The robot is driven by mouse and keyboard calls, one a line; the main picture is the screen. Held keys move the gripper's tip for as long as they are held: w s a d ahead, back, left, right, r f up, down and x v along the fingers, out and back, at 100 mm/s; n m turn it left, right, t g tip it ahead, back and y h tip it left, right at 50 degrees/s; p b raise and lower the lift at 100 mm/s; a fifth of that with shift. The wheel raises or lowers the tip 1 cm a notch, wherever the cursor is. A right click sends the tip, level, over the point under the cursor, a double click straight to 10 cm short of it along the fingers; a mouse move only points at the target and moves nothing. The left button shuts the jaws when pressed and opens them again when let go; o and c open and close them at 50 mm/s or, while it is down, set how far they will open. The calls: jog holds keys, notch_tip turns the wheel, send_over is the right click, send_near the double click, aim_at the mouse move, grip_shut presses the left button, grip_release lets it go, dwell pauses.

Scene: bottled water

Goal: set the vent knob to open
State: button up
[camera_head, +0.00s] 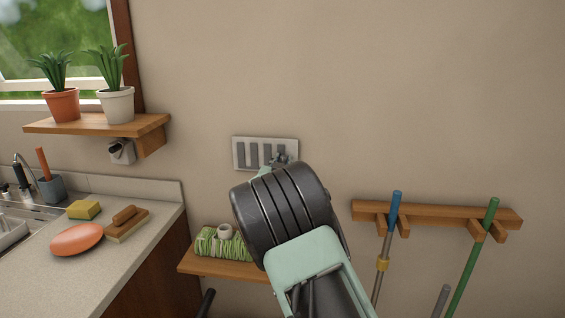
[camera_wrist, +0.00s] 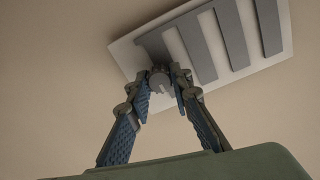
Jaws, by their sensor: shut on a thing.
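The vent (camera_head: 237,154) is a pale rectangular plate on the wall with several dark grey vertical slots. It also shows tilted at the top of the wrist view (camera_wrist: 282,48). The small grey vent knob (camera_wrist: 160,79) is at the plate's edge near one end of the slots. My gripper (camera_wrist: 161,92) has its two fingers on either side of the knob and is shut on it. In the head view my gripper (camera_head: 279,160) is at the vent's lower right, and my wrist hides the knob's details. I cannot tell the knob's setting.
A wooden shelf (camera_head: 200,266) with a green-and-white bundle is below the vent. A wooden rack (camera_head: 435,213) with several long handles is on the right. A potted-plant shelf (camera_head: 75,126) and counter (camera_head: 150,195) are on the left. The wall above is clear.

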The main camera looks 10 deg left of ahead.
grip_shut()
jog(key=shift+d+f+b, duration=0.2)
jog(key=shift+d+b, duration=0.25)
jog(key=shift+b, duration=0.1)
jog(key=shift+d+b, duration=0.7)
jog(key=shift+d, duration=0.15)
jog(key=o, duration=0.9)
grip_release()
jog(key=shift+d+r, duration=0.15)
jog(key=shift+o, duration=0.2)
jog(key=shift+s, duration=0.15)
jog(key=s, duration=1.2)
jog(key=shift+a, duration=0.3)
